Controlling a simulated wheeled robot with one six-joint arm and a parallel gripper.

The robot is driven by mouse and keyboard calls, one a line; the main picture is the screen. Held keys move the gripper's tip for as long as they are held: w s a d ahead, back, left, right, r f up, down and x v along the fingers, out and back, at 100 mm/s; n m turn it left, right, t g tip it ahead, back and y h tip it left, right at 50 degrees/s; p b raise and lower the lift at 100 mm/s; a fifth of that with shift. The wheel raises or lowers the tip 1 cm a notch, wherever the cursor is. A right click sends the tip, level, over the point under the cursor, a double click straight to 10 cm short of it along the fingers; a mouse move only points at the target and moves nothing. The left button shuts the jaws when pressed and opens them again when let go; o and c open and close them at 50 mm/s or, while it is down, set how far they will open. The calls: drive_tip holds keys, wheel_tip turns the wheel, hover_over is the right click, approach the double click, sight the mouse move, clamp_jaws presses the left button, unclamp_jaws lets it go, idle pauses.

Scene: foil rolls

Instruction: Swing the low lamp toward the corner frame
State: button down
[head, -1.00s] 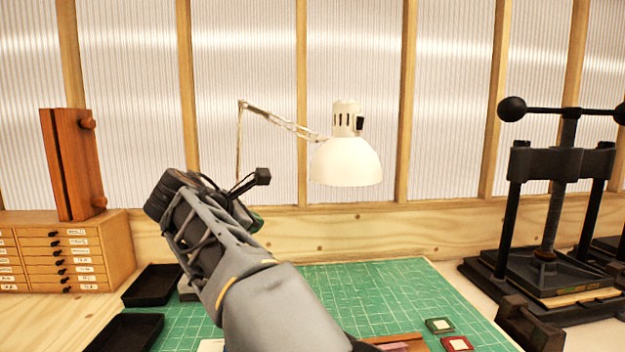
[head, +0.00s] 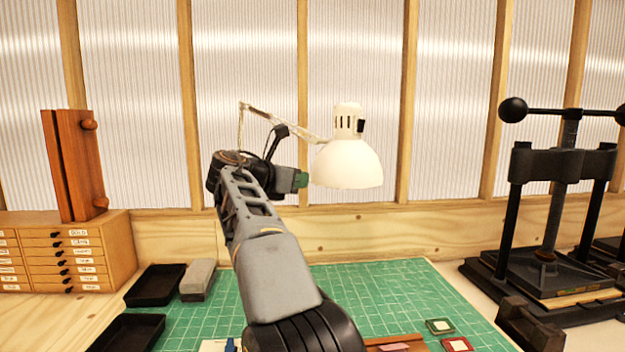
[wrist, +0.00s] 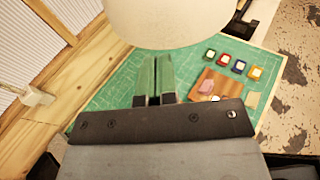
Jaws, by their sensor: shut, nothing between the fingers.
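The low lamp (head: 348,165) has a cream dome shade on a thin jointed arm and hangs above the bench, in front of the ribbed wall. Its pale shade (wrist: 165,20) fills the top middle of the wrist view. My gripper (head: 303,180) is shut and empty, its green fingertips just left of the shade's lower edge in the head view. Its fingers also show together in the wrist view (wrist: 155,75). I cannot tell whether they touch the shade. A reddish-brown wooden frame (head: 75,165) stands upright at far left; I cannot confirm it is the corner frame.
The frame stands on a drawer cabinet (head: 70,250). A black press (head: 550,220) stands at right. The green mat (head: 380,285) bears small coloured blocks. Black trays (head: 155,285) and a grey block (head: 197,279) lie at left. Air between lamp and press is free.

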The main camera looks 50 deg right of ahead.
sight(320, 181)
drive_tip(key=shift+p+x, duration=0.4)
drive_tip(key=shift+x, duration=1.85)
